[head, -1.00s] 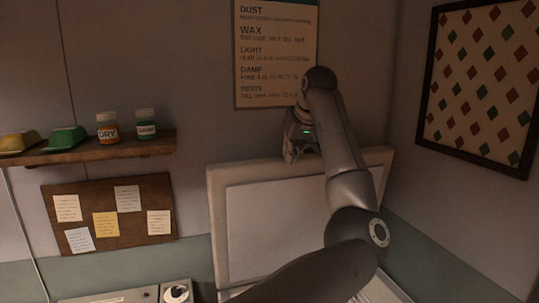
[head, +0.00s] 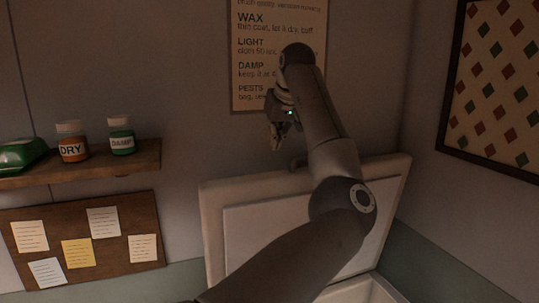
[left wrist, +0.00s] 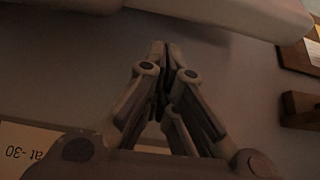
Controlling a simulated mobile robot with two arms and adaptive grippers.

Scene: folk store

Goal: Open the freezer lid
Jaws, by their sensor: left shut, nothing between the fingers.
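The freezer lid (head: 215,235), pale with a lighter inner panel, stands raised near the back wall, its inner side toward me. A small dark handle (head: 298,162) shows at its top edge. Part of the freezer's pale rim (head: 385,287) shows below, and the rest is out of frame. My left gripper (head: 275,148) is shut and empty, a little above the lid's top edge and apart from it. In the left wrist view, its fingertips (left wrist: 166,48) are together, with the lid's pale edge (left wrist: 225,14) beyond them. My arm hides part of the lid. My right gripper is not in view.
A wall notice (head: 250,95) hangs behind the gripper. A shelf (head: 100,163) with jars and a green item is at left, above a cork board (head: 110,250) with notes. A framed diamond-pattern picture (head: 500,90) hangs on the right wall.

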